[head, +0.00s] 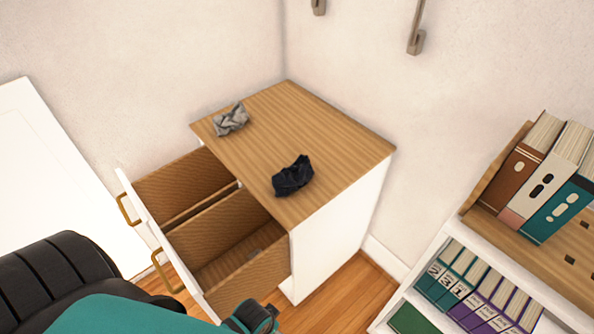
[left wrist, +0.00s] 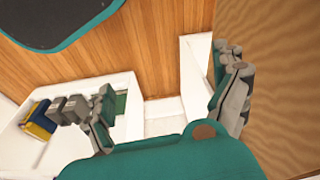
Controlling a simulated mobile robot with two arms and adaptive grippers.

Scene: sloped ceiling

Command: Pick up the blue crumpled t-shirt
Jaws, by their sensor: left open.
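The blue crumpled t-shirt (head: 293,177) is a very dark navy bundle. It lies on the wooden top of the cabinet (head: 330,145), near the front edge above the open drawers, in the head view. The left wrist view does not show it. My left gripper (left wrist: 172,98) is open and empty in the left wrist view, its fingers spread wide. In the head view only a dark part of it shows at the bottom edge, below and in front of the cabinet, apart from the t-shirt. My right gripper is not in view.
A grey crumpled cloth (head: 231,120) lies at the left of the cabinet top. Two drawers (head: 235,235) stand open toward my left arm. A white bookshelf (head: 440,320) with binders and books (head: 545,180) stands at the right. The cabinet top is otherwise clear.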

